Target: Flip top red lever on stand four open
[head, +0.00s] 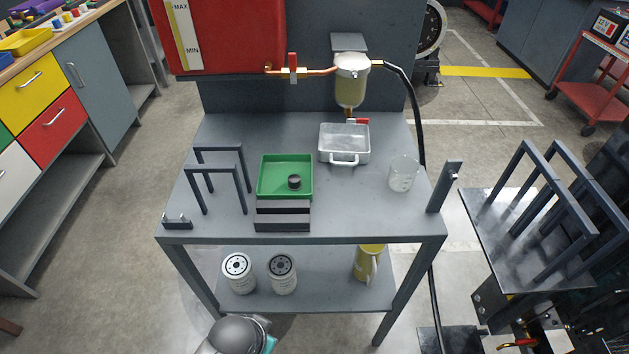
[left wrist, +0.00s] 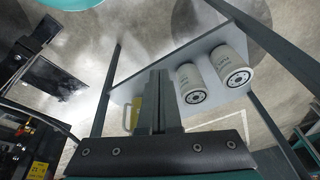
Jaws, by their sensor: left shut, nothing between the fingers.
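The top red lever (head: 292,66) stands upright, across the copper pipe (head: 320,71) that runs from the red tank (head: 215,35) to the filter bowl (head: 350,85). A second, smaller red lever (head: 359,121) sits below the bowl. No stand number is legible. My left gripper (left wrist: 158,75) is shut and empty in the left wrist view, with the stand's lower shelf behind it. It is well away from the levers, which that view does not show. In the head view only a rounded part of my arm shows at the bottom edge. My right gripper is out of view.
The stand's table (head: 340,210) carries a green tray (head: 285,160), a metal pan (head: 343,145), a beaker (head: 403,174) and grey brackets (head: 220,170). A black hose (head: 412,105) hangs at the right. Two white filters (head: 282,274) and a yellow jug (head: 368,263) stand below.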

